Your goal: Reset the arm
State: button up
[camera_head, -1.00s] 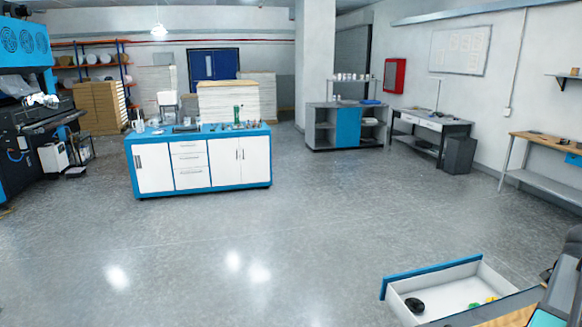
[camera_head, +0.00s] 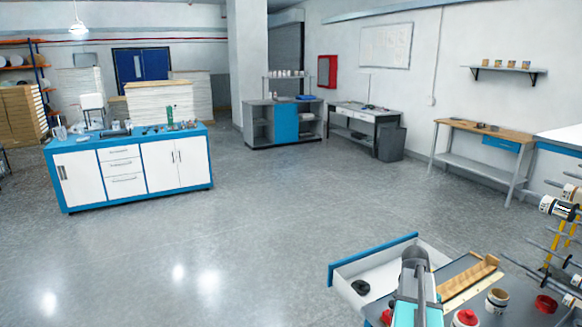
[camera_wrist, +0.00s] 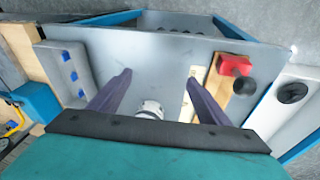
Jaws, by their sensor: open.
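My gripper (camera_wrist: 160,78) shows in the wrist view with its two dark purple fingers spread apart. It is open, with no object clamped between the fingertips. A small white round thing (camera_wrist: 151,108) shows in the gap between the fingers, lower down. In the head view my grey and teal arm (camera_head: 412,275) stands at the bottom right, over the near work surface. I cannot make out the fingers there.
An open white drawer (camera_head: 345,272) with a black object (camera_head: 361,287) lies left of my arm. Red-topped containers (camera_head: 466,318) and a rod rack with rolls (camera_head: 560,208) stand on the right. The blue and white cabinet (camera_head: 125,172) is far left, with clear floor before it.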

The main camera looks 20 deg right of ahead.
jog(key=w+a+f+n+g+y+b, duration=0.15)
jog(key=a+f+n+b, duration=0.55)
jog(key=a+f, duration=2)
jog(key=s+a+f+n+g, duration=0.1)
jog(key=s+a+f+n, duration=0.4)
jog(key=a, duration=0.5)
jog(key=s+a+f+n+g, duration=0.1)
jog(key=s+a+f+n, duration=0.5)
jog(key=s+a+f, duration=0.3)
jog(key=shift+s+a+f+y, duration=0.25)
jog(key=shift+s+a+y, duration=0.2)
jog(key=shift+s+a, duration=0.5)
